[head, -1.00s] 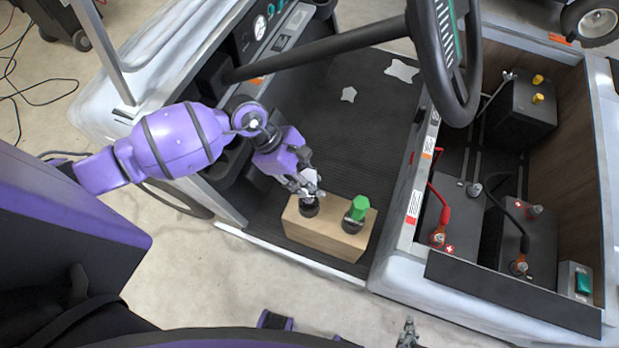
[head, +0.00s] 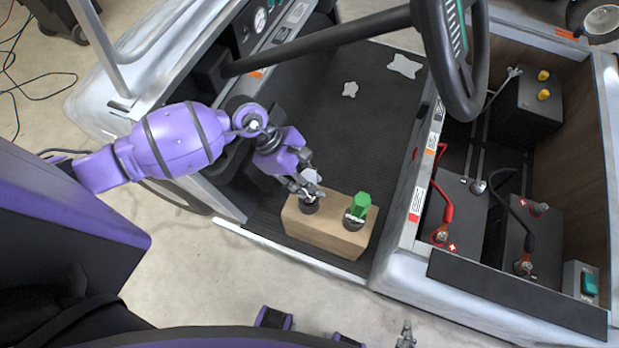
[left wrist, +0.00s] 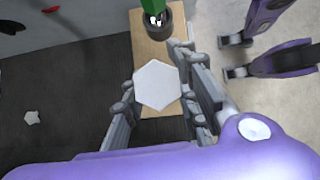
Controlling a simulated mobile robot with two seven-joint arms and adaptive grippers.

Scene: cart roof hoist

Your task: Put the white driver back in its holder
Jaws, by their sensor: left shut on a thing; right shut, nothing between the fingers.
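The white driver (head: 311,176) stands roughly upright at the left end of the wooden holder block (head: 320,235), over its left black cup (head: 308,206). I cannot tell how deep it sits in that cup. My left gripper (head: 306,188) is shut on its handle. In the left wrist view the white hexagonal handle end (left wrist: 157,85) shows between the fingers (left wrist: 157,95) and hides the cup beneath. The green driver (head: 361,203) stands in the right cup; part of it also shows in the left wrist view (left wrist: 153,5). My right gripper (head: 405,335) is shut and empty near the bottom edge.
The holder stands on the cart's dark ribbed floor (head: 345,130), near its front edge. A steering wheel (head: 445,55) and its column hang above. A battery bay (head: 500,215) with cables is at the right. Pale floor lies in front of the cart.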

